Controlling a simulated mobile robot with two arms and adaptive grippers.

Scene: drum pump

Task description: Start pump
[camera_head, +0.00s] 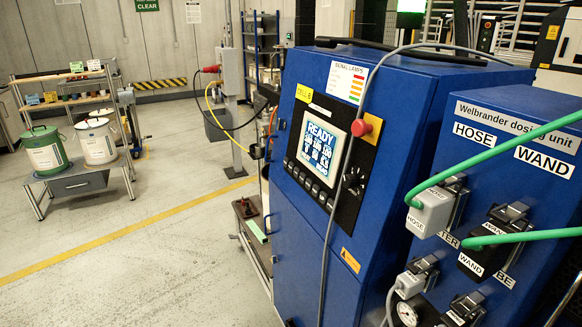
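A blue machine cabinet (380,130) fills the right half of the head view. Its tilted panel has a lit screen (320,148) that reads READY with smaller figures below. A row of small buttons (310,185) runs under the screen. A red round button (366,127) sits on a yellow plate at the screen's upper right. Below it is a dark knob or switch (354,180). A green lamp (411,6) shows above the cabinet. The dosing unit (500,110) stands at right, with a HOSE connector (432,213) and a WAND connector (484,252) on green cables. Neither gripper is in view.
A low table (75,182) at left holds a green drum (45,150) and a white drum (97,141). A shelf rack stands behind it. A thin grey cable (348,170) hangs across the panel's right side. Open floor with a yellow line (110,238) lies at left.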

